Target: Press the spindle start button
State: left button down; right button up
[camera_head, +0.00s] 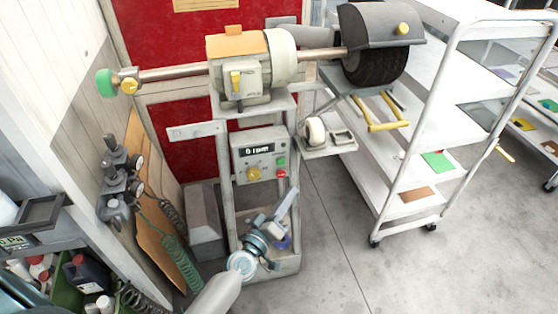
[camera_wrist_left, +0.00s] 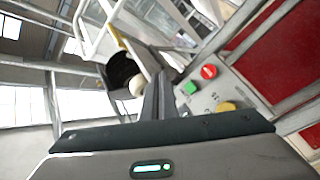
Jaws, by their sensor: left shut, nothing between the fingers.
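The control panel (camera_head: 258,150) on the buffing machine's grey stand has a small display, a yellow knob (camera_head: 253,174), a green button (camera_head: 281,161) and a red button (camera_head: 281,174). In the left wrist view the green button (camera_wrist_left: 190,88), red button (camera_wrist_left: 208,72) and yellow knob (camera_wrist_left: 227,107) show right of the fingers. My left gripper (camera_head: 292,193) is shut and empty, its tips below and slightly right of the buttons in the head view. In the wrist view its closed fingers (camera_wrist_left: 158,92) appear apart from the green button. My right gripper is not in view.
The buffing machine (camera_head: 245,75) with its dark brush wheel (camera_head: 375,65) stands above the panel. A small side tray (camera_head: 328,150) sticks out right of it. A white shelf cart (camera_head: 415,180) stands further right. A brown board and coiled hoses (camera_head: 172,240) are left.

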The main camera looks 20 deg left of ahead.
pick_arm(q)
jog(key=shift+w, duration=0.1)
jog(key=shift+w+a+b, duration=0.3)
jog(key=shift+w+a, duration=0.5)
jog(key=shift+w, duration=0.4)
jog(key=shift+w+a+b, duration=0.25)
jog(key=shift+w+a, duration=0.6)
jog(key=shift+w, duration=0.3)
jog(key=shift+w+a+b, duration=0.3)
jog(key=shift+w+a, duration=0.5)
jog(key=shift+w, duration=0.4)
jog(key=shift+w+a, duration=0.45)
jog(key=shift+w, duration=0.25)
dwell(0.7)
jog(key=shift+s, duration=0.1)
jog(key=shift+s+d, duration=0.45)
jog(key=shift+s, duration=0.2)
dwell(0.4)
jog(key=shift+s+d+p, duration=0.4)
jog(key=shift+s+d, duration=0.3)
jog(key=shift+s, duration=0.35)
jog(key=shift+s+d+p, duration=0.35)
jog(key=shift+s+d, duration=0.35)
jog(key=shift+s, duration=0.3)
